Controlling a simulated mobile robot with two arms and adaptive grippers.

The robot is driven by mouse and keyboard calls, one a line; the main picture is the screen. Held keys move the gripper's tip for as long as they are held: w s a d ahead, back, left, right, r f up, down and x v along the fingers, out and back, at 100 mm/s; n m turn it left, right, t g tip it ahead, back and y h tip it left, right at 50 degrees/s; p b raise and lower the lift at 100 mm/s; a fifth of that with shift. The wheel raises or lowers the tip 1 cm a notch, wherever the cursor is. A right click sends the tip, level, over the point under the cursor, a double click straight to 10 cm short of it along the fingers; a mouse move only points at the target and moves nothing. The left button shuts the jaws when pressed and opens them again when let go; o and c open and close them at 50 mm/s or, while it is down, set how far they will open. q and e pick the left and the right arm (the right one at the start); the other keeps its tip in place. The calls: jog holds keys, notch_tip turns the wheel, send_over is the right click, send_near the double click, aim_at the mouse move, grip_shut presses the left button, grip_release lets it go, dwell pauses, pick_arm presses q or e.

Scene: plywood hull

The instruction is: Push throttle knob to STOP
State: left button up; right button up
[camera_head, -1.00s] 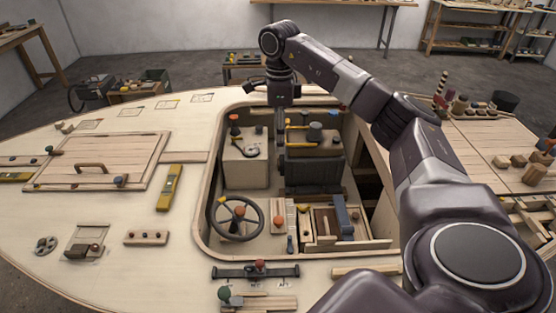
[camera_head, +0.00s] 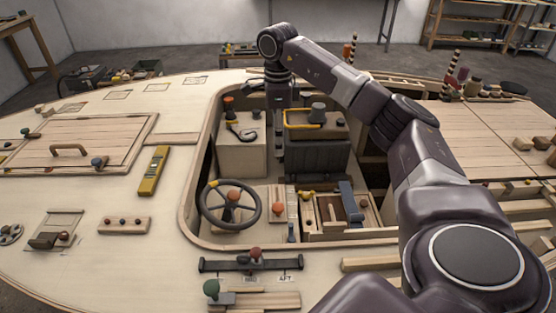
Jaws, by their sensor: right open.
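Another orange-red knob (camera_head: 278,208) sits on a small wooden block in the cockpit, right of the steering wheel (camera_head: 204,212). My right gripper (camera_head: 279,125) hangs downward over the far part of the cockpit, open and away from both knobs. Its fingertips are hard to make out. My left gripper is out of view.
A green knob (camera_head: 211,288) stands on a wooden base at the near edge. A wooden tray with a blue lever (camera_head: 351,202) and a dark seat-like box (camera_head: 318,162) fill the cockpit's right side. A yellow level (camera_head: 153,171) lies on the left deck.

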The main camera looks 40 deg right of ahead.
pick_arm(q)
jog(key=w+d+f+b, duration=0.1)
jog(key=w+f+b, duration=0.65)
jog(key=b, duration=0.95)
pick_arm(e)
send_over(278, 206)
notch_tip(278, 206, down, 19)
jog(key=shift+f, duration=0.1)
jog(key=shift+f+b, duration=0.3)
jog(key=shift+f, duration=0.25)
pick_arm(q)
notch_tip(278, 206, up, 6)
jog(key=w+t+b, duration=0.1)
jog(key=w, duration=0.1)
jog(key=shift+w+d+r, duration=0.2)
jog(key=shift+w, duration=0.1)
pick_arm(e)
notch_tip(278, 206, down, 7)
jog(key=shift+c, duration=0.2)
grip_shut()
